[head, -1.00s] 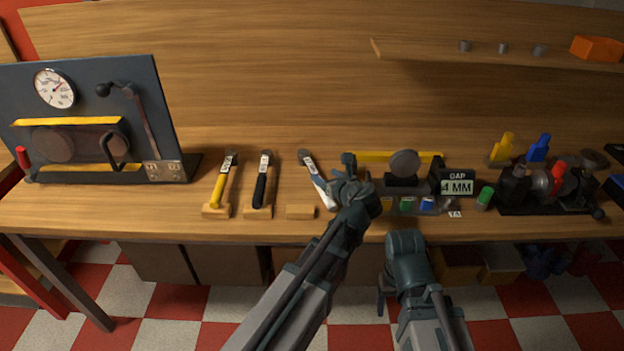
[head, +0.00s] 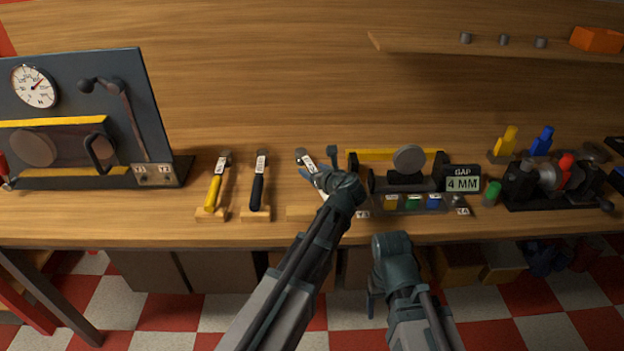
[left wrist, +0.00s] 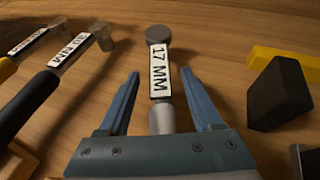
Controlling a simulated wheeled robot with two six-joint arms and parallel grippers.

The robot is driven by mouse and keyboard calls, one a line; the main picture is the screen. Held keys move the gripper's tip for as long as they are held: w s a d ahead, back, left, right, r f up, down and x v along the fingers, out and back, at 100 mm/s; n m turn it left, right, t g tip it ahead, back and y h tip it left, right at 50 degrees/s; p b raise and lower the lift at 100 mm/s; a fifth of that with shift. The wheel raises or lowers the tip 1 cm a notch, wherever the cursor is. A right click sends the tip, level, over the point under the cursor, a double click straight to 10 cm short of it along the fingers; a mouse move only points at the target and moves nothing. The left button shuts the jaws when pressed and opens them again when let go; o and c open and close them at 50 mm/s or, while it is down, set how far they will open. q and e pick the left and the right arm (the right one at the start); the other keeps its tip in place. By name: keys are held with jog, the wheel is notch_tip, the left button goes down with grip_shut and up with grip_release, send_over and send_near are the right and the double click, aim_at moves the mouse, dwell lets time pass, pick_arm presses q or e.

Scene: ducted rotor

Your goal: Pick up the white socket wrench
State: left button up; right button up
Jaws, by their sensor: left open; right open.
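The white socket wrench (head: 306,160) lies on the workbench, right of the yellow and black wrenches; its handle is mostly hidden behind my left gripper in the head view. My right gripper (head: 376,285) is open and empty in front of the bench edge.
A yellow-handled wrench (head: 215,188) and a black-handled wrench (head: 259,185) rest on wooden blocks to the left. A gauge stand with a "4 MM" display (head: 463,184) stands close to the right. A dark panel with a dial (head: 35,87) stands at far left.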

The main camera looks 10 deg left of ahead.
pick_arm(q)
jog(key=shift+s+d, duration=0.1)
grip_shut()
dwell(1.2)
